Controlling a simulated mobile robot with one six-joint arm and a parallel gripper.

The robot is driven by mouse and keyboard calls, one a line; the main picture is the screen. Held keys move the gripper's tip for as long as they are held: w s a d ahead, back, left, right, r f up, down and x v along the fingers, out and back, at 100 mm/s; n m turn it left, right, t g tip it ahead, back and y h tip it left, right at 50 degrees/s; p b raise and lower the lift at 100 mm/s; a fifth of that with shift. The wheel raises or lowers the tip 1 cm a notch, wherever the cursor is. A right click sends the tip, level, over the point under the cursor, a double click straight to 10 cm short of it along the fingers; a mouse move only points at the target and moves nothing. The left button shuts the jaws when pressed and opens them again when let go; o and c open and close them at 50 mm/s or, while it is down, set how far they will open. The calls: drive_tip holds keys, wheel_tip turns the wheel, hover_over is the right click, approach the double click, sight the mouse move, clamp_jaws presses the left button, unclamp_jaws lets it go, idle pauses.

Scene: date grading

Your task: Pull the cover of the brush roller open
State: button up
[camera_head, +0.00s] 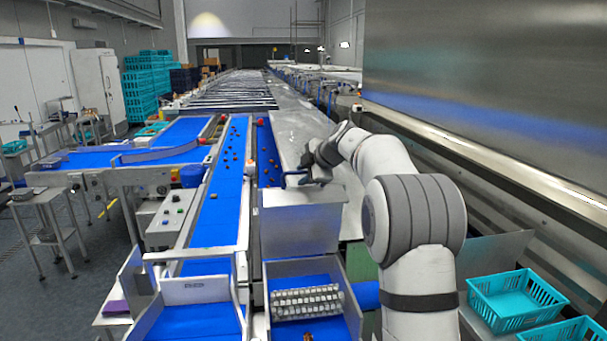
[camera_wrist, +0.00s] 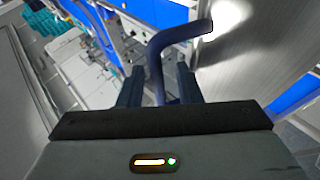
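The brush roller (camera_head: 307,301), with pale bristles, lies across a blue-floored metal channel in the head view. Behind it stands a plain metal cover (camera_head: 302,225) with a flat top. A blue bent handle (camera_head: 294,180) rises at the cover's far edge. My gripper (camera_head: 312,178) is at this handle, reaching in from the right. In the wrist view the blue-grey handle (camera_wrist: 155,65) rises between my two fingers (camera_wrist: 158,88). The fingers stand apart, with a gap visible on the left of the handle; contact on the right is unclear.
Blue conveyor belts (camera_head: 224,195) carrying small dark dates run left of the cover. Teal crates (camera_head: 513,300) sit at the lower right. A large metal panel (camera_head: 490,90) and rail border my arm on the right. A metal guide frame stands at the lower left.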

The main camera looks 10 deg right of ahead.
drive_tip(key=shift+a, duration=0.15)
drive_tip(key=shift+s+d+r, duration=0.25)
drive_tip(key=b+v, duration=0.1)
drive_tip(key=v, duration=0.5)
drive_tip(key=shift+s+r, duration=0.25)
drive_tip(key=shift+s, duration=0.05)
